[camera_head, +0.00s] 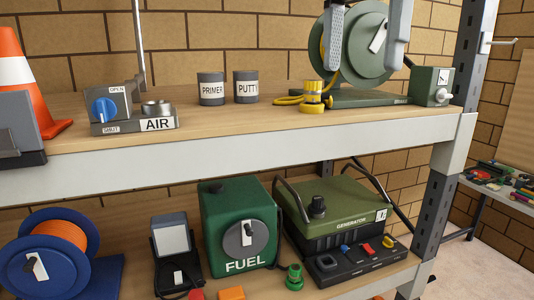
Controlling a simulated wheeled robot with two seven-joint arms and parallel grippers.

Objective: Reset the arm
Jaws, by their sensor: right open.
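My right gripper (364,62) comes down from the top edge, right of centre. Its two grey fingers are spread apart with nothing held between them. They hang in front of the green hose reel (352,50) and hide parts of it. I cannot tell whether they touch the reel. The reel stands at the back of the upper shelf (230,140), with a yellow hose fitting (312,97) beside its base. My left gripper is out of view.
The upper shelf also holds the AIR valve unit (135,125) with a blue knob, PRIMER (211,89) and PUTTY (246,87) cans and an orange cone (25,85). Below stand a FUEL can (225,215), a generator (335,212) and a cable reel (45,265). The upper shelf's front middle is clear.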

